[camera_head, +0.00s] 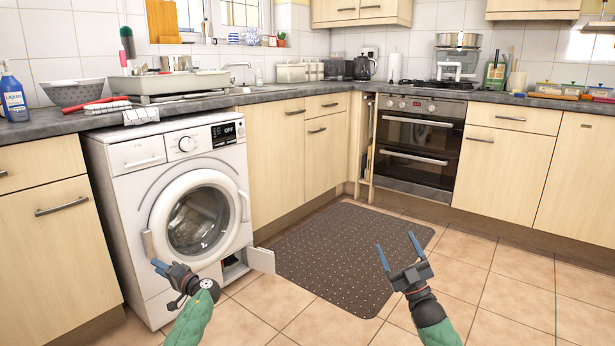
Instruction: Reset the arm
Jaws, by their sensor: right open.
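My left gripper (160,267) is at the lower left, in front of the white washing machine (130,170). Its blue fingers are seen nearly edge-on, so I cannot tell how far apart they are. I see no object clearly held in it. My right gripper (399,250) is open and empty, with its two blue fingers spread. It is in front of the right part of the dark dotted mat (330,255). Both forearms come in from the bottom edge in green sleeves.
A small flap (261,260) stands open at the washing machine's lower right. The grey worktop (290,95) carries a sink drainer (165,83), a colander (72,92) and a blue bottle (13,98). The oven (418,140) is shut. Tiled floor (500,300) at the right is clear.

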